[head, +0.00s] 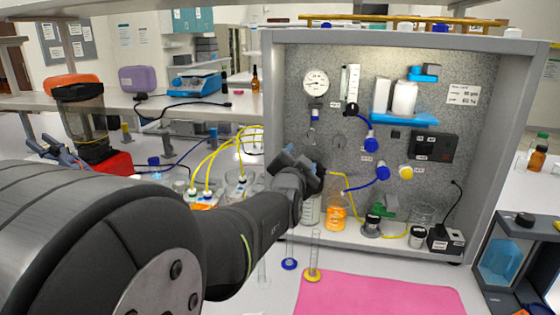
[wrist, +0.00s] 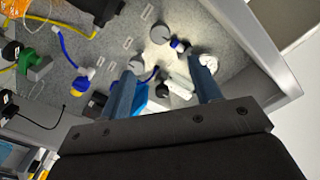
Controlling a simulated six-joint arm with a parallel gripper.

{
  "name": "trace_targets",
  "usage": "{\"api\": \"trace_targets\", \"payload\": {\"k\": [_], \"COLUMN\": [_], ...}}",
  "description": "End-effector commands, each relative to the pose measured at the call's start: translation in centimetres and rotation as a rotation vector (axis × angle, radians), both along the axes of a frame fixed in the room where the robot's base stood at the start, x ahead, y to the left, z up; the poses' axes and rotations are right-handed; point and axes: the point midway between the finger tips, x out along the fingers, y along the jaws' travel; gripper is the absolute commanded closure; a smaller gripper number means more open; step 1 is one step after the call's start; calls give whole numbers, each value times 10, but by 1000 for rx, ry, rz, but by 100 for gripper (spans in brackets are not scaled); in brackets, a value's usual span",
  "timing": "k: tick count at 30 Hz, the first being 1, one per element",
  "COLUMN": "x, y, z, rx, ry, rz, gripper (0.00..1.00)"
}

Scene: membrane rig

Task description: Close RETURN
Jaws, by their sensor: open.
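The panel of the rig (head: 345,120) carries several valve-like fittings: an upper blue one (head: 371,145), a lower blue one (head: 383,172) and a yellow one (head: 406,172). Small white labels sit near them, too small to read, so I cannot tell which is RETURN. The yellow fitting also shows in the wrist view (wrist: 80,84), left of my fingers. My gripper (head: 312,170) is in front of the panel's lower left, left of these fittings. In the wrist view its two fingers (wrist: 163,66) are apart, with nothing seen held between them.
Bottles and jars, including an orange one (head: 336,218), stand along the rig's bottom shelf. A gauge (head: 315,83) and a blue shelf with white bottles (head: 404,97) are on the panel. A clear cylinder (head: 314,250) stands in front, beside a pink mat (head: 380,296). Yellow and blue tubes cross the panel.

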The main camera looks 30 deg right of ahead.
Motion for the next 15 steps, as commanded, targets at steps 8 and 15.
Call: {"api": "trace_targets", "payload": {"k": [8,15], "x": [-1,6], "y": [1,-4], "z": [0,-11], "rx": [0,-90], "ry": [0,24], "rz": [0,2], "gripper": [42,42]}}
